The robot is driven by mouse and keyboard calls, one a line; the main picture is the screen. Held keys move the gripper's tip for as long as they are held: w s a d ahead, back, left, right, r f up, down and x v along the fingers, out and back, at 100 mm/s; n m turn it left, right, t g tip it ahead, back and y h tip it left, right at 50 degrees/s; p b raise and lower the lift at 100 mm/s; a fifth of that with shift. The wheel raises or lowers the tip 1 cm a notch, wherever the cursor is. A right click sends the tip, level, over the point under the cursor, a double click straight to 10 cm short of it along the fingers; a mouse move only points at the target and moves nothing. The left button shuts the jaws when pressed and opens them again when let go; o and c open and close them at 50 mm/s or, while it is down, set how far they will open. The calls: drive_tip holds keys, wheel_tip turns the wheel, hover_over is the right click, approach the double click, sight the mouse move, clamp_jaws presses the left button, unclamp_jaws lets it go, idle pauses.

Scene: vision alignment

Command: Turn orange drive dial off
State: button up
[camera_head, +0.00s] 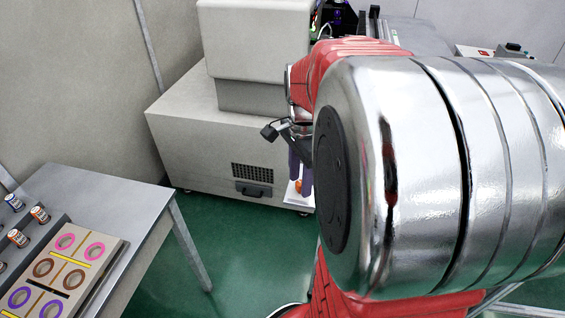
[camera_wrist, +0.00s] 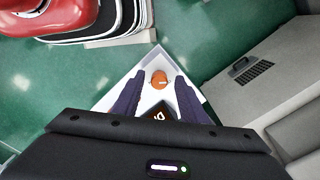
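The orange dial (camera_wrist: 159,79) sits on a white panel (camera_wrist: 146,67) in the wrist view, between and beyond my fingertips. A small part of the orange dial (camera_head: 299,186) also shows in the head view, partly hidden by my fingers. My gripper (camera_wrist: 158,88) has its two dark purple fingers apart, one on each side of the dial in the picture. I cannot tell whether either finger touches it. In the head view my gripper (camera_head: 300,178) points down at the panel, and my arm covers much of the right side.
A large beige machine (camera_head: 215,150) with a dark vent stands behind the panel. A grey table (camera_head: 110,205) at the left holds a board with coloured rings (camera_head: 60,275) and several small bottles (camera_head: 18,238). Green floor (camera_head: 240,240) is open between table and machine.

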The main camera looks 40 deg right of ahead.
drive_tip(key=shift+c, duration=0.5)
clamp_jaws()
drive_tip(key=shift+d, duration=0.1)
drive_tip(key=shift+n, duration=0.5)
drive_tip(key=n, duration=0.2)
drive_tip(key=shift+r+n, duration=0.1)
drive_tip(key=shift+n, duration=0.2)
drive_tip(key=n, duration=0.4)
drive_tip(key=shift+w, duration=0.1)
